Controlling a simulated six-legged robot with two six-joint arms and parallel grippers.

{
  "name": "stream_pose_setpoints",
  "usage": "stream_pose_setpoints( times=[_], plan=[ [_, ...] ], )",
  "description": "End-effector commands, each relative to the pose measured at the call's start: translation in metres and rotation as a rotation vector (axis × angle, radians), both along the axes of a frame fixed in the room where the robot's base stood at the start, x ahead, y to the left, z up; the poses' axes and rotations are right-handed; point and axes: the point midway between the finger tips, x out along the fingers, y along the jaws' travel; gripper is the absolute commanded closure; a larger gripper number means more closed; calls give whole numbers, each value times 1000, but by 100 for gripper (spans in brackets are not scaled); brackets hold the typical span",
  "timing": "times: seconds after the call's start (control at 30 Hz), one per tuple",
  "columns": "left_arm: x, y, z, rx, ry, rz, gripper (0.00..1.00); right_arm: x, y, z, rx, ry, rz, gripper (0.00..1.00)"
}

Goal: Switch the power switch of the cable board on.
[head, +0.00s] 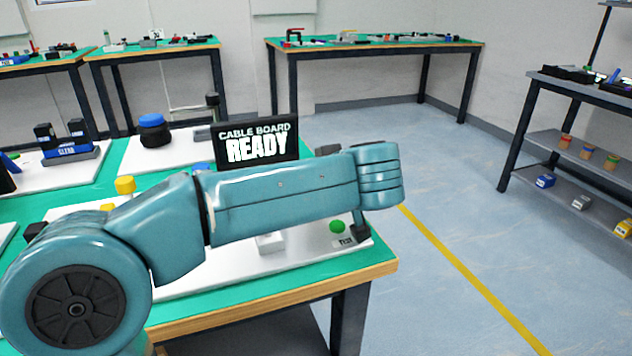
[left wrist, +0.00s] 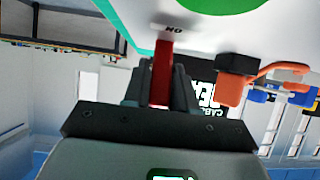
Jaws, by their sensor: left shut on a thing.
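The white cable board (head: 205,280) lies on the near table, and its dark screen (head: 258,144) reads "CABLE BOARD READY". My left arm crosses in front of the board in the head view and hides much of it. In the left wrist view my left gripper (left wrist: 163,68) is shut on a red lever (left wrist: 160,80), which looks like the power switch. An "ON" label shows on the board beside the lever's far end. My right gripper is not in view.
A green button (head: 337,227) sits at the board's right end, close to my left gripper. In the left wrist view an orange cable piece (left wrist: 236,90) is right of the jaws. Other tables stand behind, and a shelf (head: 580,150) stands right. The floor between is clear.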

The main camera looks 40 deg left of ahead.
Motion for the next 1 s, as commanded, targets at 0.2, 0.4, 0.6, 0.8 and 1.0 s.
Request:
stream_pose_setpoints(
  times=[0.2, 0.4, 0.6, 0.8, 1.0],
  plan=[
    [-1, -2, -4, -4, 9, -1, 100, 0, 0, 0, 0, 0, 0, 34],
    [0, -2, -3, -2, 8, -1, 53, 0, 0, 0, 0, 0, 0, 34],
    [0, -1, -2, -2, 5, -1, 53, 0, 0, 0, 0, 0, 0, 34],
    [-5, -12, 7, 0, 3, -5, 53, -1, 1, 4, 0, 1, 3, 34],
    [-24, -50, 33, -1, 3, -9, 53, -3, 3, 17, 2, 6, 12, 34]
  ],
)
